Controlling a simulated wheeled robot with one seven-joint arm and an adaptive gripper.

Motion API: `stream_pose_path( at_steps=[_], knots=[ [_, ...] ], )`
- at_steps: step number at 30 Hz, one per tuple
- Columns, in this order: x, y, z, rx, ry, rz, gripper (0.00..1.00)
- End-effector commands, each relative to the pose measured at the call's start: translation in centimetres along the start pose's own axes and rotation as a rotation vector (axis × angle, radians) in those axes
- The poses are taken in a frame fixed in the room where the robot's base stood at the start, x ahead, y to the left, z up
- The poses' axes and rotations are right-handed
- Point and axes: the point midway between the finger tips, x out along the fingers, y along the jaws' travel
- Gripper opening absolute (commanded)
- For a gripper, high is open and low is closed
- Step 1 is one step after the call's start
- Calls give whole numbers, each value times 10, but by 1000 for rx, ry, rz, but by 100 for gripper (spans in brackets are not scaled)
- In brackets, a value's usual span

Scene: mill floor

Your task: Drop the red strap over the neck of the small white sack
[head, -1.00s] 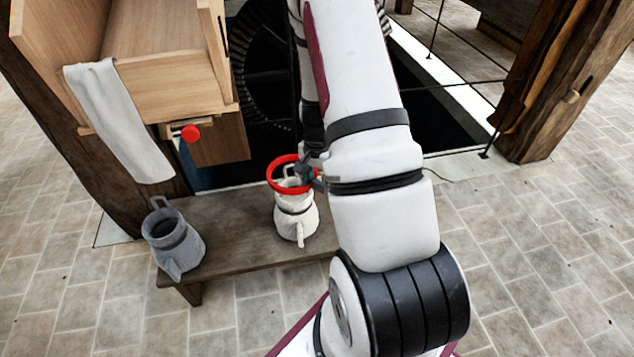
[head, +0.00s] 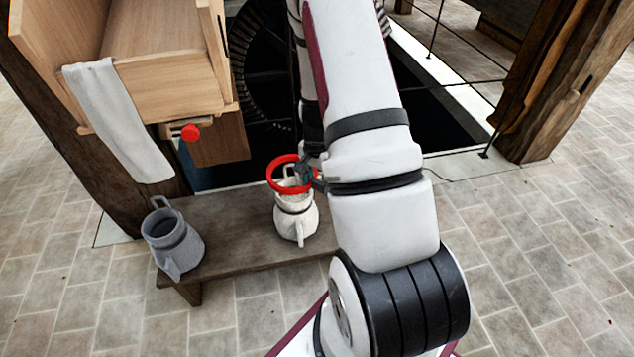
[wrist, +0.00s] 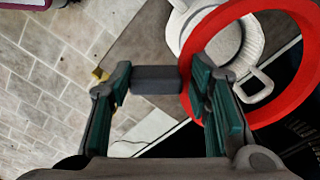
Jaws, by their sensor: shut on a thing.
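The red strap (head: 291,189) is a stiff red ring, and it also shows in the wrist view (wrist: 307,92). My gripper (head: 309,174) is at the ring's right side; in the wrist view its fingers (wrist: 157,80) are shut on a dark grey block, seemingly the strap's tab. The small white sack (head: 297,222) stands upright on the bench. In the head view the ring overlaps its neck; in the wrist view the sack's mouth (wrist: 222,42) lies partly inside the ring's outline, off its centre. The ring looks above the neck, but I cannot tell the gap.
A grey sack (head: 174,243) stands at the left end of the wooden bench (head: 233,232). A wooden chute with a white cloth (head: 115,120) and a red knob (head: 190,133) is behind at upper left. A dark pit (head: 440,125) lies behind the bench.

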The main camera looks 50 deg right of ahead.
Motion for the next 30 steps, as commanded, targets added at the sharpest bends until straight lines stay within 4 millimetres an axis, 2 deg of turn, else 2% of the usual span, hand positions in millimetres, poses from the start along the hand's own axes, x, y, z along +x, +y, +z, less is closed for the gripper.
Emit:
stream_pose_path(
  at_steps=[8, 30],
  knots=[
    [3, 0, 0, 0, 0, 0, 17],
    [26, 0, 0, 1, -1, 0, 17]
  ],
)
